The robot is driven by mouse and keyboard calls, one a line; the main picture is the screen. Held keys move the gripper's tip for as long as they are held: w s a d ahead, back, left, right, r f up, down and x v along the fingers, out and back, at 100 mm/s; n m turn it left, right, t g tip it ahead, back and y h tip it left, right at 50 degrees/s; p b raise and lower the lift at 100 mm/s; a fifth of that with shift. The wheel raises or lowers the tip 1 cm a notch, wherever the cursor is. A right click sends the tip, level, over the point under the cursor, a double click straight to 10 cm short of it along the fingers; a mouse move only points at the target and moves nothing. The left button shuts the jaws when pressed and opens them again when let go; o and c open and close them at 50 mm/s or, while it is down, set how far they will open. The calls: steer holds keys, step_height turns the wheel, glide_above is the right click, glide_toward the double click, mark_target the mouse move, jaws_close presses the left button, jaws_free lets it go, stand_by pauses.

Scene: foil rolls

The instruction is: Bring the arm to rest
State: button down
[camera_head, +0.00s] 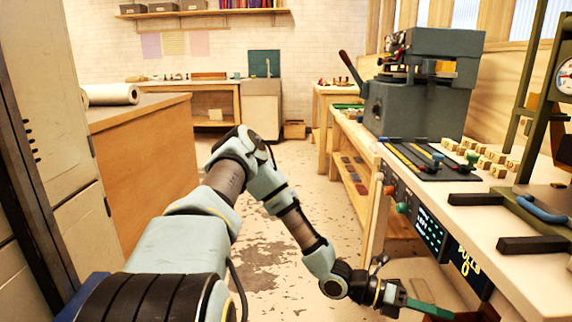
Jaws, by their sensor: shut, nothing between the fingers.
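My arm reaches forward from the lower left, bends at a raised elbow over the aisle floor, and slopes down to the lower right. My gripper (440,310) is at the bottom edge, low beside the front of the right-hand bench (515,270). It is shut with nothing seen held in it. Its tip is small and partly cut off by the frame edge, close to dark red parts under the bench. A pale roll (110,94) lies on the wooden counter at the left, well apart from my gripper.
A wooden counter (140,145) and grey metal cabinet (75,180) line the left. The right bench carries a grey press (420,95), a dark tool mat (425,158), small wooden blocks (490,158) and a dial gauge (565,78). The worn floor between is clear.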

steer(key=w+a+r+m+t+y, duration=0.25)
steer(key=a+m+y, duration=0.35)
steer(key=a+m, duration=0.6)
steer(key=w+a+r+m+t+y, duration=0.1)
steer(key=w+a+r+m+y, duration=0.45)
steer(key=a, duration=1.15)
steer(key=a+r+m+t+y+p, duration=0.1)
steer(key=a+r+m+t+y, duration=0.35)
steer(key=a+r+m, duration=0.6)
step_height(320, 180, up, 14)
steer(key=a+n+p, duration=0.1)
steer(key=n+p, duration=0.1)
steer(key=p, duration=1.3)
steer(key=shift+w+f+n+h, duration=0.25)
steer(key=shift+w+n+h, duration=0.15)
